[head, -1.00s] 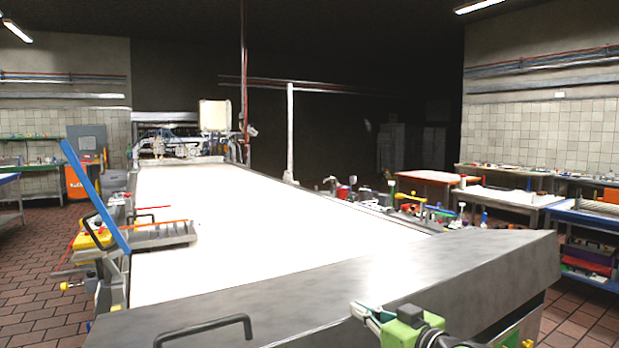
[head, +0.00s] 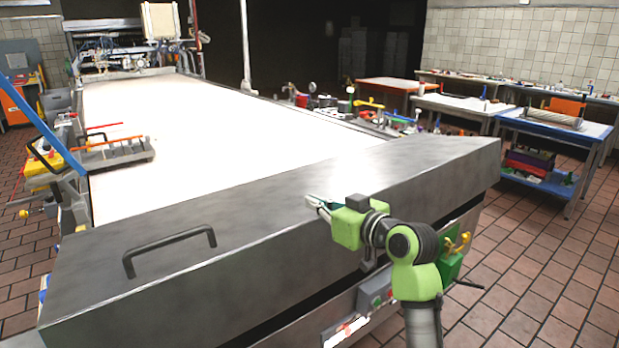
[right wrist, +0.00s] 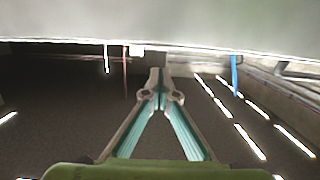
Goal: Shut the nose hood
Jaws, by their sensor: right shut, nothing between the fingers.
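The nose hood (head: 270,215) is a long grey metal cover across the near end of the white belt (head: 210,115). A dark bar handle (head: 170,250) stands on its near left part. A dark gap shows under its front edge, above the front panel. My right gripper (head: 314,205) is shut and empty, with its tips at the hood's near face, right of the handle. Whether it touches the hood cannot be told. In the right wrist view its fingertips (right wrist: 157,82) meet below a broad pale grey surface, probably the hood (right wrist: 150,22). My left gripper is out of view.
A blue bar (head: 38,120) and a tray-like tool (head: 115,155) stand at the belt's left side. Small items line its right side. A blue-topped table (head: 555,128) stands at the right. The tiled floor (head: 530,265) between is clear.

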